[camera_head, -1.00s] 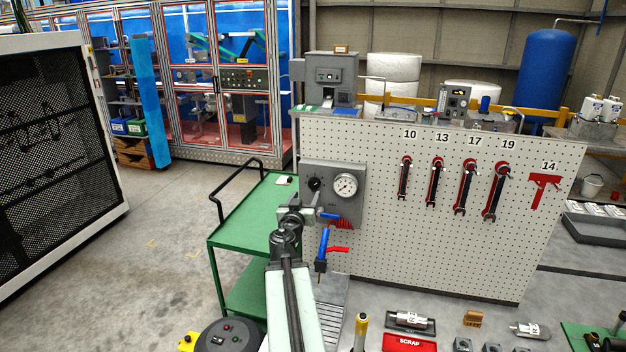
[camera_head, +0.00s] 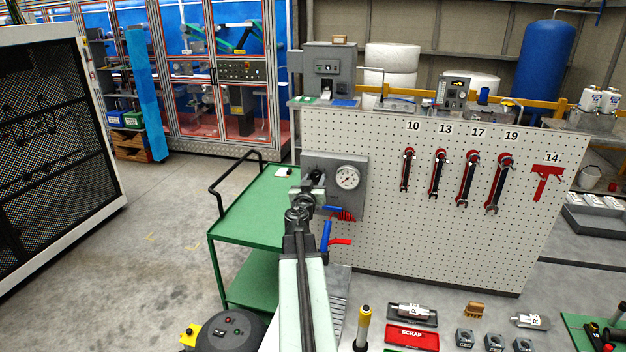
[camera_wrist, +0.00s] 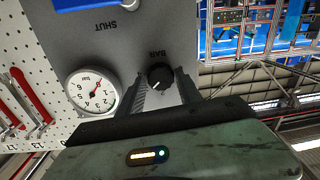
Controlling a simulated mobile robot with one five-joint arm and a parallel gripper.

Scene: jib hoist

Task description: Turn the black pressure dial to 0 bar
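The black pressure dial (camera_wrist: 160,76) is a round knob on a grey panel (camera_wrist: 150,40), with the word BAR beside it, upside down in the wrist view. My gripper (camera_wrist: 161,82) is open, with one finger on each side of the dial in that view. Narrow gaps show between the fingers and the knob, and I cannot tell whether the tips reach around it. The white round gauge (camera_wrist: 90,91) has a red needle. The dial's setting is too small to read.
The panel hangs on a white pegboard (camera_head: 400,240) with wrenches (camera_head: 467,180) to the right. A green cart (camera_head: 250,207) stands left of my arm.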

